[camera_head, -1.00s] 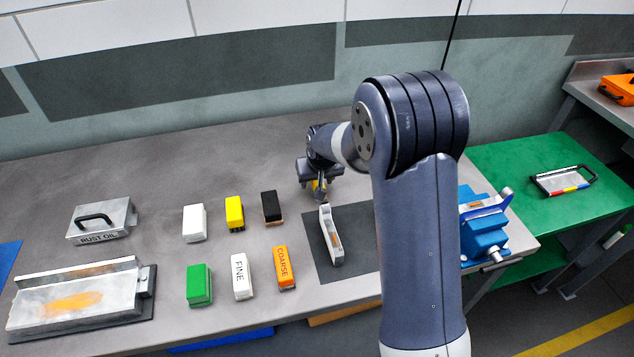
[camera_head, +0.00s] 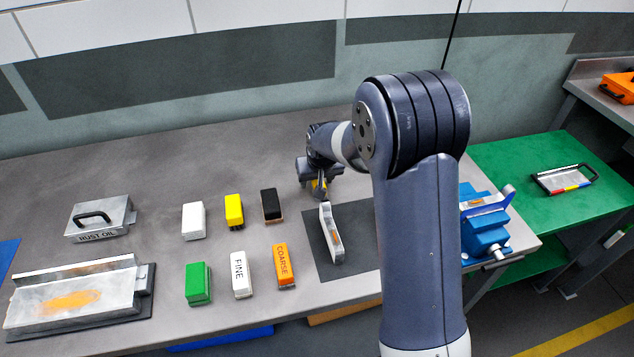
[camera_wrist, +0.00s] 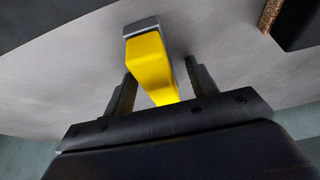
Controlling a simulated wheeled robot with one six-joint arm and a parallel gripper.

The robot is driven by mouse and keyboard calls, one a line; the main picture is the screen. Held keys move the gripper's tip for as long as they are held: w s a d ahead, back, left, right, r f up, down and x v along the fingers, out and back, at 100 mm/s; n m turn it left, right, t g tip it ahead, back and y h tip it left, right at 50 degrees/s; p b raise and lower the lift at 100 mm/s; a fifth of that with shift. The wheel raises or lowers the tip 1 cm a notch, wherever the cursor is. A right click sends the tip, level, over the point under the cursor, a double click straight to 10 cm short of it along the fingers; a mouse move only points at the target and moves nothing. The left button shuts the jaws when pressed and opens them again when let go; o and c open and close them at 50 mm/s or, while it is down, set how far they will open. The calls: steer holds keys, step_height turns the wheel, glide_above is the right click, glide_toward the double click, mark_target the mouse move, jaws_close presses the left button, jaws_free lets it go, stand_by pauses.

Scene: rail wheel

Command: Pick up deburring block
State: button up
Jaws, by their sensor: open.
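A yellow block with a grey end, which I take to be the deburring block (camera_wrist: 152,62), lies on the grey bench in the wrist view. My gripper (camera_wrist: 160,70) is open, with one finger on each side of the block. A gap shows on the right; whether the left finger touches is unclear. In the head view my gripper (camera_head: 320,190) is low over the bench behind the dark mat, and only a little yellow (camera_head: 319,184) shows at it.
A black block (camera_head: 272,205) stands left of my gripper, beside another yellow block (camera_head: 234,209) and a white one (camera_head: 193,220). A grey metal part (camera_head: 331,233) lies on the dark mat (camera_head: 350,270). A blue vise (camera_head: 483,232) stands right.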

steer(key=c, duration=1.1)
steer(key=shift+c, duration=0.2)
steer(key=shift+r+p, duration=0.45)
steer(key=shift+p, duration=0.1)
step_height(320, 180, up, 10)
steer(key=shift+f+b, duration=0.15)
steer(key=shift+b, duration=0.8)
steer(key=o, duration=0.5)
steer(key=shift+c, duration=1.6)
